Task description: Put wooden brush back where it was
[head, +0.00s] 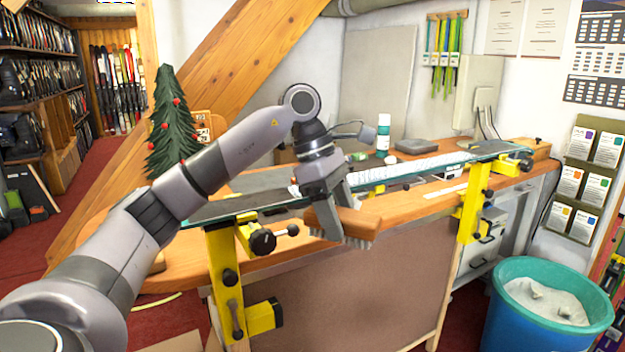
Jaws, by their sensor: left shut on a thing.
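A wooden brush (357,225) with an orange-brown wooden body and pale bristles pointing down shows at the front edge of the bench. My left gripper (330,212) is shut on the brush near its left part and holds it in front of the bench edge. The gripper hides part of the brush. The wooden bench (408,204) runs across the middle of the view. My right gripper is not in view.
Yellow vise clamps (223,268) stand at the bench's front left, with another yellow clamp (473,205) at the right. A green-white bottle (383,135) and a grey block (420,146) stand at the back. A blue bin (515,325) is on the floor at the right.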

